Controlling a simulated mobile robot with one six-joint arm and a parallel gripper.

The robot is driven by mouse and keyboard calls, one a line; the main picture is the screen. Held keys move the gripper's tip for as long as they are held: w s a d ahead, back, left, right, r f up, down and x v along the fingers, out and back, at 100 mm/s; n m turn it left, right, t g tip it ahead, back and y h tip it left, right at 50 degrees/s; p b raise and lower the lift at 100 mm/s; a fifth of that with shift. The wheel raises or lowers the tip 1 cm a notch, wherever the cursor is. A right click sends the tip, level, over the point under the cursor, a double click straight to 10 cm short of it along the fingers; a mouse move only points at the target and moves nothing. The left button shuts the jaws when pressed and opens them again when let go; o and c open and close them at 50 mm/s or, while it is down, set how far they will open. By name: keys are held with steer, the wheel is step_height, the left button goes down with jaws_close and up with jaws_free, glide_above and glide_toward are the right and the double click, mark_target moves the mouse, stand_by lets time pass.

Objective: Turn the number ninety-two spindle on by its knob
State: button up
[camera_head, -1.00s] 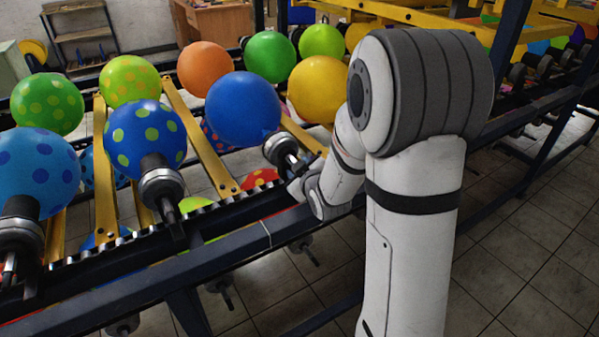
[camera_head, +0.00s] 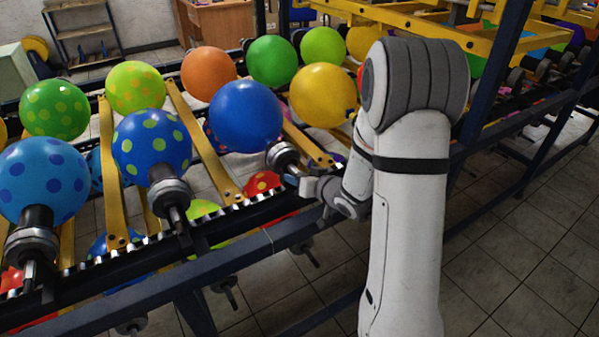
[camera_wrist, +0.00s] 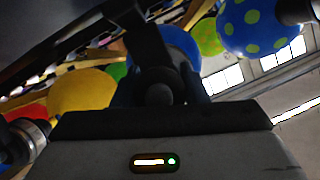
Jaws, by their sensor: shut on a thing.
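The spindle (camera_head: 283,157) under the plain blue balloon (camera_head: 246,116) is a dark and metallic holder on the rack rail. No number can be read on it. My gripper (camera_head: 303,184) is small at the end of the white arm, right at the lower end of this spindle. In the wrist view my gripper (camera_wrist: 160,92) has its dark fingers on both sides of a dark rounded knob (camera_wrist: 159,95), and it is shut on it. The blue balloon (camera_wrist: 178,48) shows behind. The knob's turned position cannot be told.
A yellow balloon (camera_head: 323,96) is just right of the blue one, close to my arm. A blue balloon with green dots (camera_head: 152,143) and its spindle (camera_head: 169,194) are to the left. A dark rail (camera_head: 225,258) runs along the front. Tiled floor (camera_head: 520,230) at right is free.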

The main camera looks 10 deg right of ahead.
steer(key=shift+m+y+p, duration=0.4)
steer(key=shift+m+p, duration=0.25)
steer(key=shift+m, duration=0.15)
steer(key=o, duration=1)
steer(key=v, duration=0.7)
steer(key=shift+s+d, duration=0.25)
steer(key=shift+s, duration=0.05)
